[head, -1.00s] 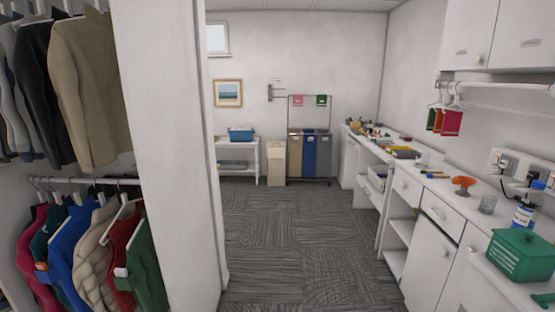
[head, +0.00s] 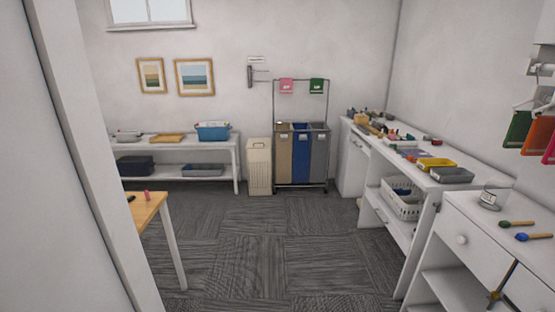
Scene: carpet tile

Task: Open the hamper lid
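The hamper (head: 259,170) is a tall cream bin standing on the carpet against the far wall. Its lid (head: 259,145) looks shut, with a darker handle-like mark near the top. It stands between a white shelf table and a three-bag laundry sorter. Neither of my grippers shows in the head view. The hamper is still several steps away across the floor.
The three-bag sorter (head: 302,155) stands right of the hamper, the white shelf table (head: 235,160) left of it. A wooden table (head: 150,208) juts in at left behind a white wall edge (head: 85,150). Counters (head: 425,185) line the right. Carpet (head: 270,240) between is clear.

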